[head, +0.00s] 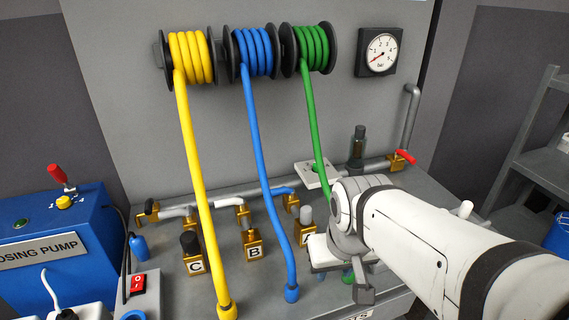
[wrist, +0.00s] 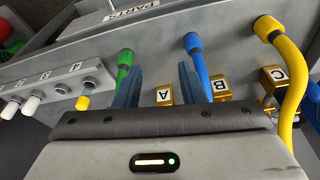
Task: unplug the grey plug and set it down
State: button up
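In the head view, brass blocks lettered C (head: 195,265), B (head: 252,251) and A (head: 306,239) stand on the bench. A dark plug (head: 189,242) tops C, a mid-grey plug (head: 247,222) tops B, and a paler grey plug (head: 307,214) tops A. In the wrist view the blocks A (wrist: 164,95), B (wrist: 219,88) and C (wrist: 272,76) show, but their plugs are not clear. My gripper (wrist: 160,82) is open, its two blue fingers apart with nothing seen held between them. In the head view my arm hides its fingertips.
Yellow (head: 196,185), blue (head: 262,180) and green (head: 314,135) hoses hang from reels before the blocks. A grey pipe (head: 375,166) with a red-handled valve runs behind. A blue dosing pump (head: 50,250) stands left. A numbered socket strip (wrist: 70,75) with white pegs shows left in the wrist view.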

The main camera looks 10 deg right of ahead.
jog(key=shift+o, duration=0.5)
jog(key=shift+d, duration=0.15)
jog(key=shift+o, duration=0.9)
jog(key=shift+w+r, duration=0.15)
jog(key=shift+w, duration=0.2)
jog(key=shift+o, duration=0.5)
jog(key=w+p, duration=0.1)
jog(key=w, duration=0.7)
jog(key=shift+w+a+r+m+t+p, duration=0.15)
jog(key=shift+a+r+m+t+p, duration=0.15)
jog(key=shift+r+t+p, duration=0.1)
jog(key=t+p, duration=0.1)
send_over(307, 210)
jog(key=s, duration=0.2)
notch_tip(307, 210, down, 2)
jog(key=shift+s+a+f, duration=0.15)
jog(key=shift+f, duration=0.1)
jog(key=p+x, duration=0.1)
jog(key=x, duration=0.6)
jog(key=shift+f, duration=0.1)
jog(key=c, duration=1.2)
